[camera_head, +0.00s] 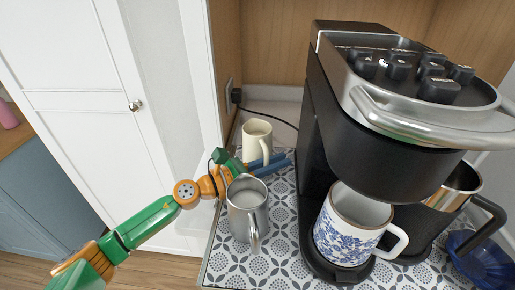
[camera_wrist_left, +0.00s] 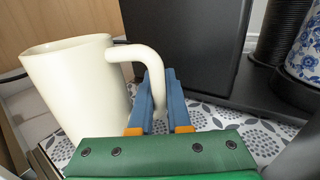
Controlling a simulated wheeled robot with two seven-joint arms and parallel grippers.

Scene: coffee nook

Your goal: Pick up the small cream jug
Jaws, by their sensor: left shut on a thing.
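The small cream jug (camera_head: 256,134) stands upright near the wall, left of the coffee machine. Its handle is on its right side. In the left wrist view the cream jug (camera_wrist_left: 75,85) fills the left part, with its handle (camera_wrist_left: 140,55) reaching between the blue fingers. My left gripper (camera_head: 270,164) is shut on that handle, and its fingers also show in the left wrist view (camera_wrist_left: 160,105). The jug's lower part is hidden behind the gripper in the head view. I cannot tell whether its base touches the counter. My right gripper is in neither view.
A steel milk pitcher (camera_head: 247,210) stands just in front of my left gripper. The black coffee machine (camera_head: 330,120) is close on the right, holding a blue-flowered mug (camera_head: 345,228). A blue bowl (camera_head: 485,258) is at the far right. A patterned mat (camera_head: 226,262) covers the counter.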

